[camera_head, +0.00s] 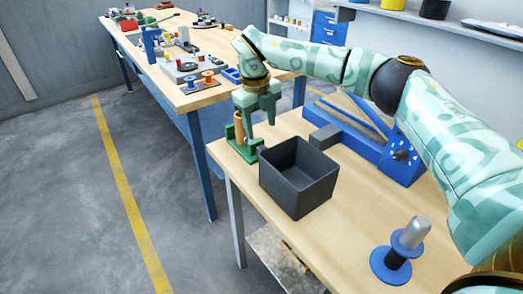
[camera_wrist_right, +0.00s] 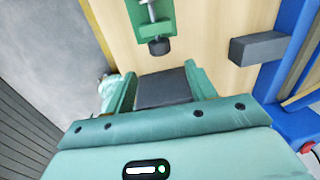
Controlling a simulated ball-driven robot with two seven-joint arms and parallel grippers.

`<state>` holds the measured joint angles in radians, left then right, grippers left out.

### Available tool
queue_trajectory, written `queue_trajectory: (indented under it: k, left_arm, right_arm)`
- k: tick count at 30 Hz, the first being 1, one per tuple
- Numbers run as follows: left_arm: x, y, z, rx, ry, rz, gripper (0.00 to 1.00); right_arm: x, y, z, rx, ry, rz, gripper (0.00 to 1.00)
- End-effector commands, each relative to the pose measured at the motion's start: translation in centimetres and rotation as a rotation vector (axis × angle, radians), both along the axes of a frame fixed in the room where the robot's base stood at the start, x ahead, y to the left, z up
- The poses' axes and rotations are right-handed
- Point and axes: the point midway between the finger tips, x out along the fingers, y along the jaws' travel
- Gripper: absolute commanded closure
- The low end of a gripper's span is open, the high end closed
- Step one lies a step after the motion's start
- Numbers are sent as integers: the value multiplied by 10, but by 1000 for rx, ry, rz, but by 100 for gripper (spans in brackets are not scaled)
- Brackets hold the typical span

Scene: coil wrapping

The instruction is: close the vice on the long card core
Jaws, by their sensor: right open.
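The small green vice (camera_head: 244,148) stands at the far left corner of the near bench. A brown card core (camera_head: 239,126) stands upright at it; I cannot tell whether the jaws touch it. In the right wrist view the green vice (camera_wrist_right: 152,31) shows at the top, with its metal screw and dark knob (camera_wrist_right: 159,46) pointing towards my gripper; the core does not show there. My right gripper (camera_head: 261,118) is open, its fingers pointing down beside the vice. In the wrist view its fingertips (camera_wrist_right: 158,78) are apart, short of the knob. My left gripper is out of view.
A dark open bin (camera_head: 296,188) stands just in front of the vice. A grey block (camera_head: 325,138) and a blue frame (camera_head: 402,160) lie to the right. A blue-flanged spool (camera_head: 391,265) stands nearer. A second bench (camera_head: 205,98) behind holds spools and tools.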

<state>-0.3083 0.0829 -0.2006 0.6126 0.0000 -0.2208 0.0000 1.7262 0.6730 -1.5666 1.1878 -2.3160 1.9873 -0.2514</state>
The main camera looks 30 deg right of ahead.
Motion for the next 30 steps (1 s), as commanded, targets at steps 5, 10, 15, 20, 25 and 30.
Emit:
queue_trajectory:
  k: [5,10,15,20,25,30]
  left_arm:
    - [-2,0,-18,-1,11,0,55]
    - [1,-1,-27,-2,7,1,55]
    - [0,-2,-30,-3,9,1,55]
    - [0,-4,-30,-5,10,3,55]
    - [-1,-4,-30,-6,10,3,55]
    - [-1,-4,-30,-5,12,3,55]
  right_arm:
    - [1,-5,-51,0,6,-1,44]
    - [1,-8,-79,1,3,0,44]
    - [1,-9,-91,1,0,0,44]
    - [1,-9,-92,0,-1,-1,44]
    - [1,-9,-91,0,-1,-1,53]
    - [1,-9,-91,0,-1,-1,89]
